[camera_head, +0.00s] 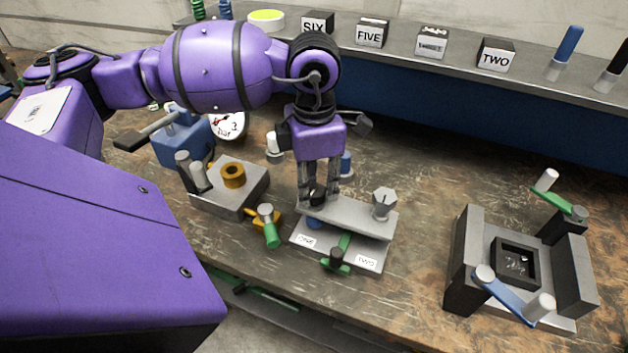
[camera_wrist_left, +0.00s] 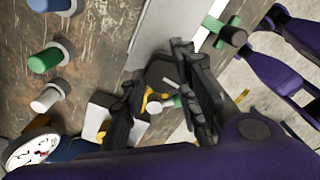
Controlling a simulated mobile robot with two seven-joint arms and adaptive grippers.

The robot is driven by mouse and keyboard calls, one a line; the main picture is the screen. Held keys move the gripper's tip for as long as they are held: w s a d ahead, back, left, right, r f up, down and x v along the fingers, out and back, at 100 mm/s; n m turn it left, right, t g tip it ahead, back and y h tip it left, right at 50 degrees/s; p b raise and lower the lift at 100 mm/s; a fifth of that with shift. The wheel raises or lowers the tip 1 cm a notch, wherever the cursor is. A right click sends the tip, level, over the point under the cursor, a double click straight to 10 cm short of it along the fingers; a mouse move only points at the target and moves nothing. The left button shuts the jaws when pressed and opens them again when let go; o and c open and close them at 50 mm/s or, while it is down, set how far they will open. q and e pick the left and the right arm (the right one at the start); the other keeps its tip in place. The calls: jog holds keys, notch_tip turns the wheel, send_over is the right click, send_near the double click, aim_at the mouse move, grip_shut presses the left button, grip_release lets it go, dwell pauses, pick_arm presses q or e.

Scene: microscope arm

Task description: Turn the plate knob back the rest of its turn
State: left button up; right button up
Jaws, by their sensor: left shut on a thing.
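The plate fixture stands on the bench in the middle of the head view. Its grey upper plate (camera_head: 350,217) lies over a base with two white labels, the right one reading TWO (camera_head: 367,262). A pale faceted knob (camera_head: 384,203) stands at the plate's right end. My left gripper (camera_head: 318,192) points down at the plate's left end, with its fingers shut around a dark knob (camera_head: 317,199). In the left wrist view the fingers (camera_wrist_left: 156,78) flank this dark knob (camera_wrist_left: 161,74). The fingers hide part of it, so its exact turn cannot be told. My right gripper does not show.
A green-handled clamp (camera_head: 337,258) sits at the fixture's front edge. A grey block with a brass ring (camera_head: 233,175) and a green-handled piece (camera_head: 269,228) stand left. A vise-like holder (camera_head: 470,260) stands right. Numbered blocks line the back shelf (camera_head: 400,50).

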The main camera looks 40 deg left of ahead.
aim_at(313, 186)
pick_arm(q)
jog(key=shift+w+a+r+n, duration=0.1)
jog(key=shift+a+n, duration=0.1)
jog(key=shift+n, duration=0.6)
jog(key=o, duration=0.8)
jog(key=shift+o, duration=1.1)
jog(key=shift+a, duration=0.1)
jog(key=shift+r, duration=0.1)
notch_tip(313, 186, up, 12)
jog(key=shift+f, duration=0.2)
